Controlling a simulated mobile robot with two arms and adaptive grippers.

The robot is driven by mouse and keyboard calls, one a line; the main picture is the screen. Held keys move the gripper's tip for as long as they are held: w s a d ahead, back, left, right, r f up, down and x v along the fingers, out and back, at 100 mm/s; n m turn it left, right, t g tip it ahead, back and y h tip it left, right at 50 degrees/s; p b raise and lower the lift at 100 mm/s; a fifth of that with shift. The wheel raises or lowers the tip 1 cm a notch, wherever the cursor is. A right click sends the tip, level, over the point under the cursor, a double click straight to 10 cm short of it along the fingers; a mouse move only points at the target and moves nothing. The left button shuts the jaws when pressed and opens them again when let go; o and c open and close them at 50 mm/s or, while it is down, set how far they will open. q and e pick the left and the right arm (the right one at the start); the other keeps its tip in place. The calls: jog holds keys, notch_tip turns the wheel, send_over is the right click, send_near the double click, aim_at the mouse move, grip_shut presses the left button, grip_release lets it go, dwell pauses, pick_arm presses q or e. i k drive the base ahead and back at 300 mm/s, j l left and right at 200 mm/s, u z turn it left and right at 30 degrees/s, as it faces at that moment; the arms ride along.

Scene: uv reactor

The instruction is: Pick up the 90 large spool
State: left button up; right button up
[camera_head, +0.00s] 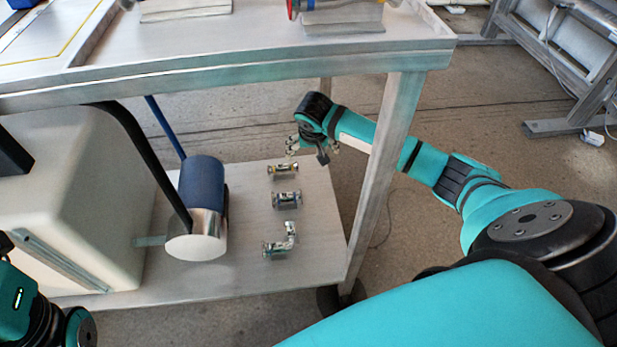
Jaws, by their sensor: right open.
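The 90 large spool appears to be the bent, shiny metal pipe piece (280,245) on the lower shelf of the cart, nearest the front of the three metal pieces there. It lies apart from the other two and one end turns upward. My right gripper (314,148) is open, beyond the far end of that row and above the shelf's back right part. It is small in the picture, and I see nothing held in it. My left gripper is not visible; only part of my left arm shows at the bottom left.
Two straight metal spools (283,170) (286,200) lie behind the bent one. A blue and silver cylinder (203,195) and a large cream box (80,190) stand to the left. The cart leg (382,170) rises at the right, under the tabletop (250,62).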

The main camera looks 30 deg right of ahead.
aim_at(288, 201)
jog(key=z, duration=0.8)
